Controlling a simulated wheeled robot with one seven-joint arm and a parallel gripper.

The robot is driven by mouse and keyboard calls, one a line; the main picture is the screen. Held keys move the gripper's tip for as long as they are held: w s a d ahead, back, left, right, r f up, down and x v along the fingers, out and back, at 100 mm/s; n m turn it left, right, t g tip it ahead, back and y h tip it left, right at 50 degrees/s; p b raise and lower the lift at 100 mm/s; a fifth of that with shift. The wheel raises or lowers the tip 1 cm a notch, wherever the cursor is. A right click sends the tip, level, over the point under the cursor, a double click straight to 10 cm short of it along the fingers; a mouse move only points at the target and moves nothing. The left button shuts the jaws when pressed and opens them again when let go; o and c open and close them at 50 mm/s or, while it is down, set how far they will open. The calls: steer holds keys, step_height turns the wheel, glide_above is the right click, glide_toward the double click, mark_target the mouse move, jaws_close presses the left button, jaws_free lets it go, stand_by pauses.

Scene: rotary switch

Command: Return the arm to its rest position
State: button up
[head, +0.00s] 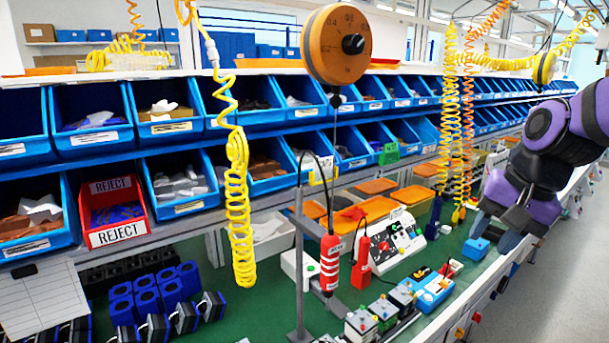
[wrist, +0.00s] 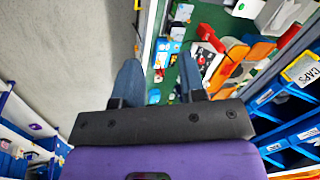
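My gripper (head: 494,232) hangs at the end of my purple and black arm at the right of the head view, over or just beside the front edge of the green workbench (head: 345,293). In the wrist view its two blue-grey fingers stand well apart, so my gripper (wrist: 158,72) is open, with nothing between them. A control panel (head: 392,245) with knobs and buttons lies on the bench left of my gripper. Small switch boxes (head: 362,322) with coloured tops sit along the front edge. I cannot tell whether the fingers touch anything.
Rows of blue bins (head: 180,185) and a red reject bin (head: 117,212) line the back. Yellow coiled hoses (head: 240,200) and a red hanging tool (head: 330,262) hang over the bench. A blue box (head: 476,249) lies near my gripper. The grey floor (head: 570,270) at right looks clear.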

steer(key=s+r+n+t+h, duration=0.2)
steer(key=s+r+n, duration=0.3)
steer(key=s, duration=0.7)
steer(key=shift+d+r+n+t, duration=0.3)
steer(key=shift+r+n+t, duration=0.15)
steer(key=shift+n, duration=0.25)
steer(key=shift+o, duration=0.4)
